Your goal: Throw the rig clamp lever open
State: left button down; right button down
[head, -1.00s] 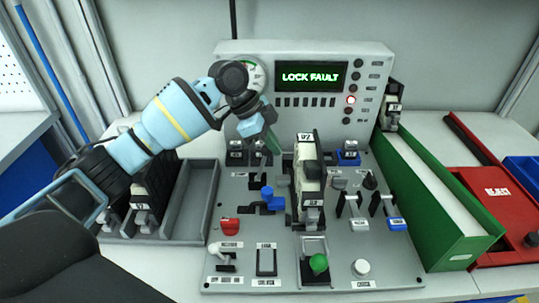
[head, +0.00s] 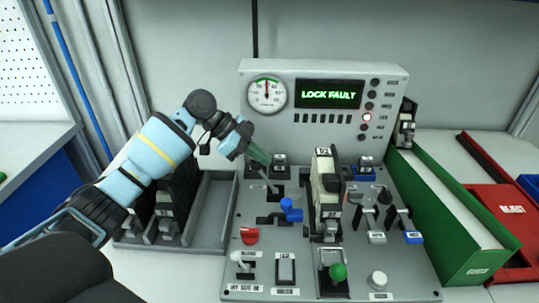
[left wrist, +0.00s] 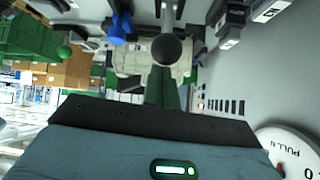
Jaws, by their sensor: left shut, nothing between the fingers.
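A grey lever (head: 271,182) with a dark slot at its foot rises from the left middle of the grey rig panel (head: 310,270). Its label cannot be read, so I cannot tell for sure that it is the clamp lever. My left gripper (head: 266,161), with green fingers, is shut and empty at the lever's upper end. In the left wrist view the lever's round black knob (left wrist: 171,50) is just beyond the shut green fingers (left wrist: 163,82); I cannot tell whether they touch. A blue handle (head: 290,210) stands right of the lever. My right gripper is not in view.
The upright console shows LOCK FAULT on its screen (head: 328,94), beside a gauge (head: 266,94) and a lit red lamp (head: 367,117). A tall block marked 02 (head: 325,185) stands right of the blue handle. A green bin (head: 440,215) and a red tray (head: 505,208) are farther right.

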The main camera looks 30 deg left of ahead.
pick_arm(q)
jog(key=shift+s+a+f, duration=0.2)
jog(key=shift+s+a, duration=0.05)
jog(key=shift+a, duration=0.25)
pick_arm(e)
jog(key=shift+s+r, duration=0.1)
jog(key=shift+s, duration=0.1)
pick_arm(q)
jog(key=shift+r, duration=0.1)
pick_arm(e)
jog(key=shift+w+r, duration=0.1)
